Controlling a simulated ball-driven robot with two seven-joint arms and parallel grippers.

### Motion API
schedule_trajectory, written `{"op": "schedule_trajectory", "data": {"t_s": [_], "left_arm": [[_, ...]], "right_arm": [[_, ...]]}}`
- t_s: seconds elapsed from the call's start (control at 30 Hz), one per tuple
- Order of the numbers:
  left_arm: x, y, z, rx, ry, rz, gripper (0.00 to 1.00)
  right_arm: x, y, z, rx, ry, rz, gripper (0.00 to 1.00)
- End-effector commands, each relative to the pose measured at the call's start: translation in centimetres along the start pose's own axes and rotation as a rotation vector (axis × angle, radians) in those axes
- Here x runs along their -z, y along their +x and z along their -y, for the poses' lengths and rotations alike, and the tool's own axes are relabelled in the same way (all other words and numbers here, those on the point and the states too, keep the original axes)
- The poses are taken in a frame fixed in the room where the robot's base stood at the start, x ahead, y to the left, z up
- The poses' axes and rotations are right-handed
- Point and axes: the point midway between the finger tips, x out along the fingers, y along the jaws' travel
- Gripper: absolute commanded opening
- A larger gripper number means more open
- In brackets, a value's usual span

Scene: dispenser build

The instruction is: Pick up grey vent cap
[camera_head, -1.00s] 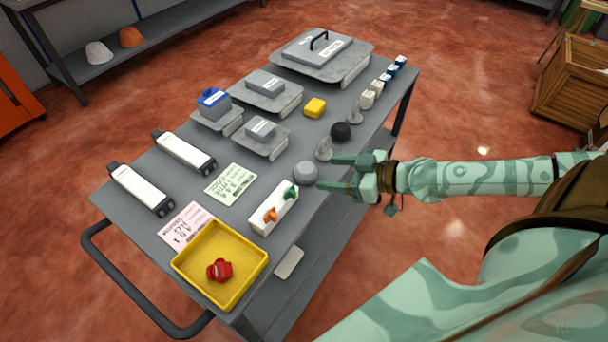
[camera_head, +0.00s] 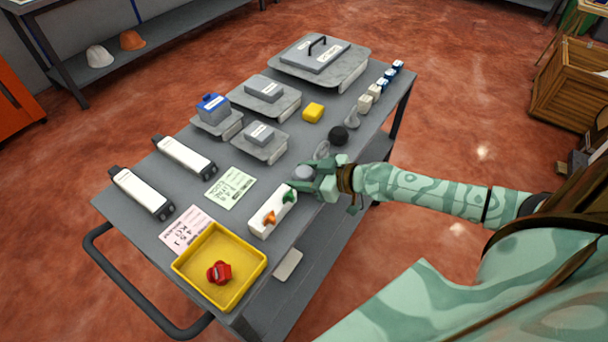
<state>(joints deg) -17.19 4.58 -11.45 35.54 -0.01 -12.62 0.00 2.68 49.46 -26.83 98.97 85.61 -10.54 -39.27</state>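The grey vent cap (camera_head: 303,172) is a small round grey dome on the cart's grey top, near its right edge. My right gripper (camera_head: 303,176) reaches in from the right, with one green finger on the far side of the cap and one on the near side. Its fingers look about as far apart as before, so it appears open around the cap. I cannot tell whether they touch it, and they hide part of it. My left gripper is not in view.
A white block (camera_head: 273,211) with orange and green pieces sits just left of the near finger. A black ball (camera_head: 338,135) and a clear disc (camera_head: 321,150) stand behind the gripper. A yellow tray (camera_head: 187,272) holds a red part.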

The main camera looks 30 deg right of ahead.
Motion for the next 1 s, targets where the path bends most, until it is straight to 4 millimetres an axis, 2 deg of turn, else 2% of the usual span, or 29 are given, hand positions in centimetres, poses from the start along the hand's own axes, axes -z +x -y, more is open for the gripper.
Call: {"op": "schedule_trajectory", "data": {"t_s": [0.03, 0.07, 0.37, 0.53, 0.63, 0.67, 0.7, 0.93, 1.0], "left_arm": [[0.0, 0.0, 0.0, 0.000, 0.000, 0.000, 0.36], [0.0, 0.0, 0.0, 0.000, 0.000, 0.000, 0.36], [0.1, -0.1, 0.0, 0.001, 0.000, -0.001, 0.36], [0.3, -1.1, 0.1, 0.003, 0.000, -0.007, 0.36], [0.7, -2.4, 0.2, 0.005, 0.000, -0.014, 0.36], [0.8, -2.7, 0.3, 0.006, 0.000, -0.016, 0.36], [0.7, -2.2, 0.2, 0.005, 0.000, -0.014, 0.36], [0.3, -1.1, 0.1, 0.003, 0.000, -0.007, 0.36], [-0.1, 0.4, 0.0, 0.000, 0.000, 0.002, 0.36]], "right_arm": [[0.0, 0.0, 0.0, 0.000, 0.000, 0.000, 0.28], [0.0, 0.0, 0.0, 0.000, 0.000, 0.000, 0.22], [0.2, -0.1, 0.0, -0.001, -0.001, 0.000, 0.22], [1.5, -0.7, -0.1, -0.001, -0.004, -0.002, 0.22], [3.3, -1.4, -0.1, -0.001, -0.006, -0.003, 0.22], [3.8, -1.7, -0.1, -0.001, -0.006, -0.003, 0.22], [3.7, -2.4, -0.6, -0.003, -0.008, 0.002, 0.22], [6.4, -7.5, -2.8, 0.002, -0.010, 0.009, 0.22], [5.8, -8.1, -3.4, -0.004, -0.008, 0.011, 0.22]]}}
